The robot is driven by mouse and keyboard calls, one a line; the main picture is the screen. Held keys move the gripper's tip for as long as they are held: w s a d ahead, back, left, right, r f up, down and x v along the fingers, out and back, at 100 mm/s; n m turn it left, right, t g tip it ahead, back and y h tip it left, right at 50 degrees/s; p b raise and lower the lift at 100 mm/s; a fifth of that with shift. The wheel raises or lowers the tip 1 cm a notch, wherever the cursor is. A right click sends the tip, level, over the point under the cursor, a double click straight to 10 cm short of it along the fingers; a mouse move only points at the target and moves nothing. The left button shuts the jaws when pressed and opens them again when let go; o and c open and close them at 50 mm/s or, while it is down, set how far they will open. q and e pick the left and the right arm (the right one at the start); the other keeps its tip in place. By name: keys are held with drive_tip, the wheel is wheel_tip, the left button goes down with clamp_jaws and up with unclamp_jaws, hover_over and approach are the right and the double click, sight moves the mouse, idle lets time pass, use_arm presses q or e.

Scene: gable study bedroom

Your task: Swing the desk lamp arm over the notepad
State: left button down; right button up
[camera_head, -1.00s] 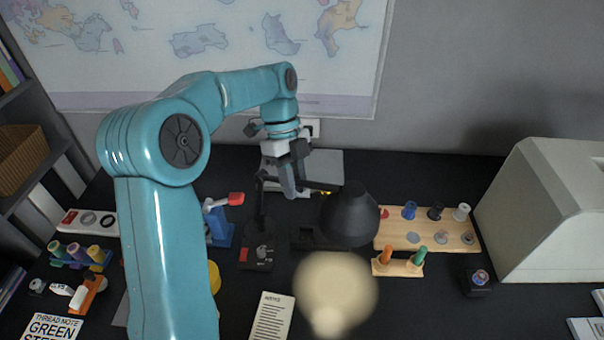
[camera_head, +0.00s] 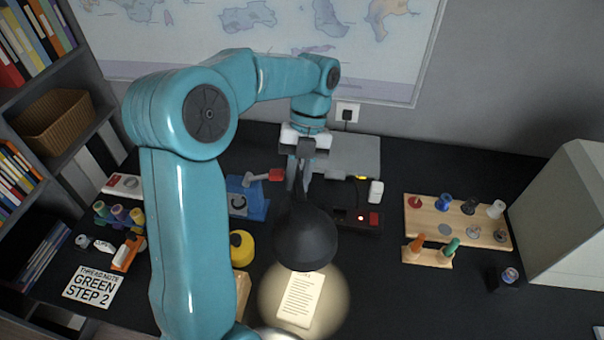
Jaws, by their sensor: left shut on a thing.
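The black desk lamp's head (camera_head: 305,240) hangs near the middle of the desk, pointing down. Its bright round light spot surrounds the white notepad (camera_head: 300,300), which lies just below the head in the picture. My left gripper (camera_head: 298,178) is above and behind the lamp head, shut on the lamp arm. Most of the lamp arm and its base are hidden behind the gripper and the lamp head. My right gripper is not in view.
A blue device with a red handle (camera_head: 254,195) and a yellow round thing (camera_head: 241,248) stand left of the lamp. A wooden peg board (camera_head: 425,225) lies right, beside a large pale box (camera_head: 560,220). The black desk between lamp and peg board is partly clear.

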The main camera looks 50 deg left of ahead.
use_arm(q)
drive_tip(key=shift+a+r, duration=0.15)
drive_tip(key=shift+r, duration=0.05)
idle(0.3)
drive_tip(key=c, duration=1.2)
unclamp_jaws()
drive_tip(key=shift+o, duration=0.4)
drive_tip(key=shift+f, duration=0.1)
drive_tip(key=p+v, duration=0.6)
drive_tip(key=v, duration=1)
drive_tip(key=shift+r, duration=0.25)
